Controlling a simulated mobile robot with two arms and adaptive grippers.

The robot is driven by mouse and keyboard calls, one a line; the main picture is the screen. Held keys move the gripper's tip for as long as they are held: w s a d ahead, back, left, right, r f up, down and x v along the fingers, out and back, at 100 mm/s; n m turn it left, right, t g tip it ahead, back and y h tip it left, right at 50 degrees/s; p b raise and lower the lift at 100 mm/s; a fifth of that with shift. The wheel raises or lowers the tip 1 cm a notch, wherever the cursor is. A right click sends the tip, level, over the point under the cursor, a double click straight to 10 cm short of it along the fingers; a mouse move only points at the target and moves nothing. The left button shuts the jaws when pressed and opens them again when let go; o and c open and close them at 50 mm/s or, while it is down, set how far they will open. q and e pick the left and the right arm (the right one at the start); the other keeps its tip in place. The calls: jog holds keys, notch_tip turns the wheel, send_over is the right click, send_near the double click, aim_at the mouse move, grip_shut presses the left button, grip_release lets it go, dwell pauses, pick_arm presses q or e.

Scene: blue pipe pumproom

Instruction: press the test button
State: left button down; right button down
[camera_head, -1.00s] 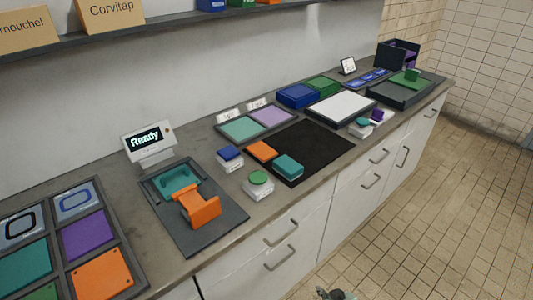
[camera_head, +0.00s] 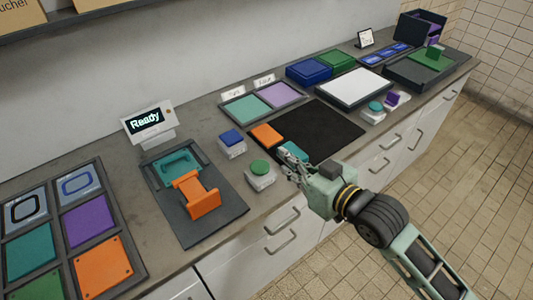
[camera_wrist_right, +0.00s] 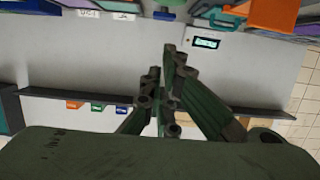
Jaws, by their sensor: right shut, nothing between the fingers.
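Two white button boxes stand right of the fixture: one with a blue button (camera_head: 231,137), one nearer the front edge with a green button (camera_head: 260,168). Farther right, a teal button (camera_head: 375,107) and a purple button (camera_head: 392,98) sit on white boxes. I cannot read which is the test button. My right gripper (camera_head: 285,160) is shut and empty, in front of the teal block and a little right of the green button; contact cannot be told. It also shows in the wrist view (camera_wrist_right: 168,65). My left gripper is not in view.
The fixture (camera_head: 230,200) holds a teal part and an orange clamp-like piece; behind it a display (camera_head: 147,121) reads "Ready". A black mat (camera_head: 325,130) carries an orange block (camera_head: 266,135) and the partly hidden teal block (camera_head: 292,150). Colored panels lie at left.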

jog(key=p, duration=0.2)
send_over(265, 169)
notch_tip(265, 169, down, 2)
jog(key=shift+d+f, duration=0.1)
notch_tip(265, 169, down, 3)
jog(key=shift+w+f+p, duration=0.1)
jog(key=shift+f+p, duration=0.1)
jog(key=shift+p, duration=0.1)
jog(key=shift+f, duration=0.45)
jog(key=shift+f, duration=0.1)
